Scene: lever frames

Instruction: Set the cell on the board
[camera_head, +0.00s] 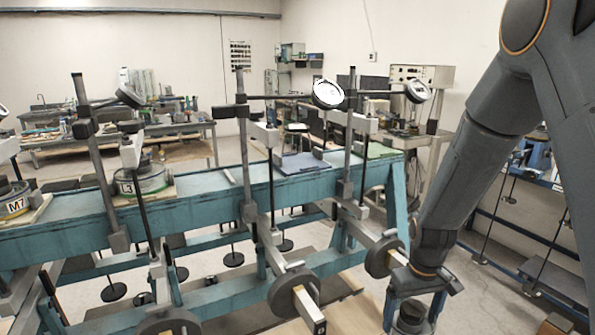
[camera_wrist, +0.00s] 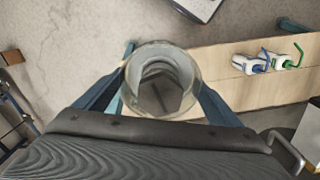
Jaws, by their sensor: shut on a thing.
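My gripper (camera_head: 411,306) is low at the bottom right of the head view, in front of the teal bench. It is shut on a round cell (camera_wrist: 135,82), which has a clear wall and a grey, dark-centred inside in the wrist view. The blue fingers (camera_wrist: 160,98) press on its two sides. In the head view only a dark part of the cell (camera_head: 411,325) shows under the gripper. A pale wooden board (camera_wrist: 225,68) lies below and right of the held cell in the wrist view. I cannot tell whether it is the task's board.
The teal bench (camera_head: 205,200) carries lever frames with weights (camera_head: 293,290), close left of my gripper. Cells L3 (camera_head: 140,180) and M7 (camera_head: 14,202) stand on it, with a blue mat (camera_head: 300,163) and a green mat (camera_head: 380,150). Two bottles (camera_wrist: 250,64) stand on the wooden board.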

